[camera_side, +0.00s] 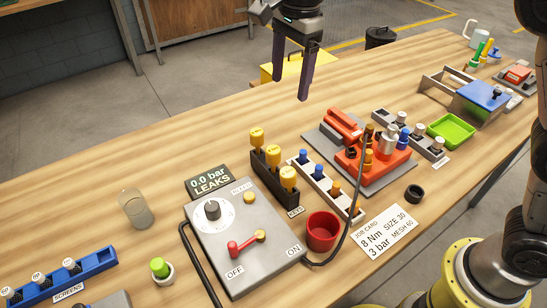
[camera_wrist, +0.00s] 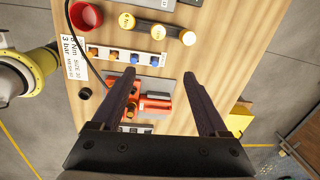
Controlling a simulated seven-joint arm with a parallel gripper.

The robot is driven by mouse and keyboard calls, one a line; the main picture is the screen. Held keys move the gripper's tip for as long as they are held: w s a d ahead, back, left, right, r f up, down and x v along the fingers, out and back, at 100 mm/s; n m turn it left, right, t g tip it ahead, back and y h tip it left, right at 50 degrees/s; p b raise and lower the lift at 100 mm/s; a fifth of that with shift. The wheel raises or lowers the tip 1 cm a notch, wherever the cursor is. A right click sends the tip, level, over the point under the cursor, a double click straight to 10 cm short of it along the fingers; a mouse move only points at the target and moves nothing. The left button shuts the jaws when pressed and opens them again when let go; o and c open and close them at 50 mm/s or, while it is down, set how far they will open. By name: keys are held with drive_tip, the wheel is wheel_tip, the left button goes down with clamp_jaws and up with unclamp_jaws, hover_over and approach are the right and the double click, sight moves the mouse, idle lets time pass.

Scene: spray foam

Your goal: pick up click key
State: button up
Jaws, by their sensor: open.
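Three keys with yellow heads stand upright in a black rack labelled KEYS (camera_side: 275,185) in the side view: a far key (camera_side: 257,137), a middle key (camera_side: 272,154) and a near key (camera_side: 288,176). In the wrist view the yellow heads (camera_wrist: 157,31) lie in a row at the top. My gripper (camera_side: 290,88) is open and empty, pointing down, well above the table and beyond the rack. In the wrist view its fingers (camera_wrist: 159,77) reach over the red device, away from the keys.
A grey control box (camera_side: 225,255) with a red lever and a red cup (camera_side: 322,231) stand near the rack. A white rack of blue and orange pieces (camera_side: 325,184) and a red device (camera_side: 365,165) with a dark hose are to its right. A clear cup (camera_side: 136,208) stands left.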

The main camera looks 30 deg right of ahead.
drive_tip(key=g, duration=0.1)
hover_over(273, 149)
wheel_tip(273, 149, down, 5)
drive_tip(key=shift+n, duration=0.4)
wheel_tip(273, 149, down, 8)
drive_tip(key=shift+s+d+r, duration=0.1)
drive_tip(key=shift+s+r, duration=0.05)
drive_tip(key=shift+r, duration=0.1)
drive_tip(key=shift+f, duration=2.85)
drive_tip(key=shift+c, duration=0.4)
clamp_jaws()
